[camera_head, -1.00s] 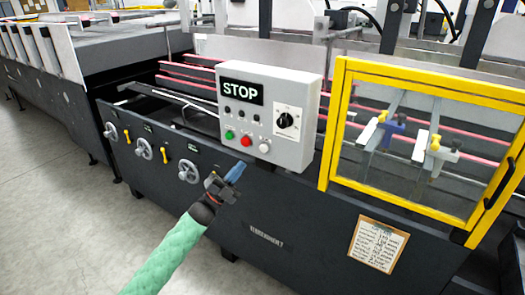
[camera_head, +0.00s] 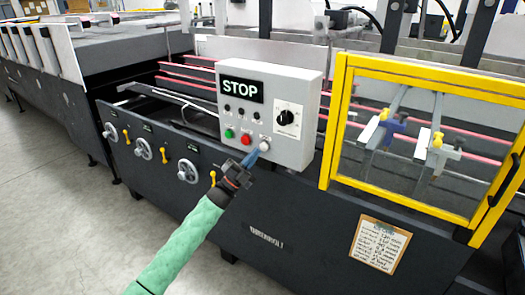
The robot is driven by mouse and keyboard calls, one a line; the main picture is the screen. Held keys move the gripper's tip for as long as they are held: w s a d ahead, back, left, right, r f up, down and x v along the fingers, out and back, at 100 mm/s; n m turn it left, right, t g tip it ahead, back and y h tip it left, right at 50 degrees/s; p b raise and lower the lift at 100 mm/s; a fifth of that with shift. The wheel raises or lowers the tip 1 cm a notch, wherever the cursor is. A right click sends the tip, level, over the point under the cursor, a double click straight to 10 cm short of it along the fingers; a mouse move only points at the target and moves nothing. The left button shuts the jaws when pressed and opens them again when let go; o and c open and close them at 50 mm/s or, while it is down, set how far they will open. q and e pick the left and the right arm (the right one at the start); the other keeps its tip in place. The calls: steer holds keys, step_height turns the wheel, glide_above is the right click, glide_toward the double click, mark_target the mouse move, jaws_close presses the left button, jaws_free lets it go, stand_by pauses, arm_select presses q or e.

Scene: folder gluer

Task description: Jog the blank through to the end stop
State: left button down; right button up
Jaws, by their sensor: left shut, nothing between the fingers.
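The grey control box (camera_head: 291,95) stands on the machine's front side, with a black STOP display (camera_head: 240,90). Below the display are small dark indicators, a green button (camera_head: 229,134), a red button (camera_head: 246,140) and a white button (camera_head: 264,146). A black rotary knob (camera_head: 286,118) is at the right. My left gripper (camera_head: 254,156) is shut and empty, its blue fingertips just below and left of the white button; I cannot tell whether they touch it. My right gripper is not in view. I cannot make out a blank or the end stop.
A yellow-framed clear guard (camera_head: 340,125) with a black handle is closed at the right. Handwheels (camera_head: 188,171) and yellow levers (camera_head: 212,177) stick out of the front panel, left of my gripper. A clipboard note (camera_head: 379,245) hangs lower right. The floor at left is clear.

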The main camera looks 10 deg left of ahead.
arm_select(q)
steer(key=shift+w, duration=0.1)
stand_by(2.0)
steer(key=shift+w+d+b, duration=0.2)
steer(key=shift+w+b, duration=0.1)
steer(key=shift+w, duration=0.05)
stand_by(0.4)
